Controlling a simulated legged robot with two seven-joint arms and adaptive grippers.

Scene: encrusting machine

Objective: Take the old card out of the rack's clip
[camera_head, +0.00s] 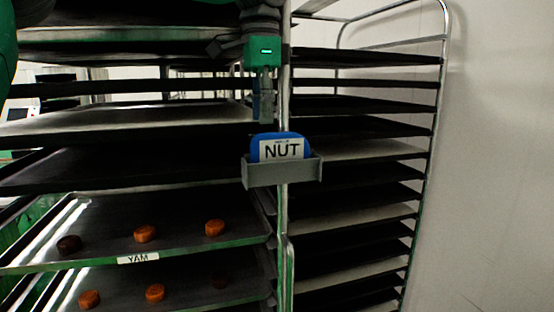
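The old card (268,146) is blue with a white label reading "NUT". It stands upright in the grey clip (283,173), which is fixed at the rack's front post; the card's lower edge is hidden behind the clip's front. My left gripper (263,118) points down just above the card, with its fingertips close to the card's top edge. The fingers are seen nearly edge-on, so I cannot tell how far apart they are. The gripper does not appear to hold the card. My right gripper is not in view.
The rack (286,95) holds several stacked dark trays on both sides of the post. A lower left tray (185,212) carries round orange-brown pieces and a "YAM" label (138,258). A plain white wall (490,170) is at the right.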

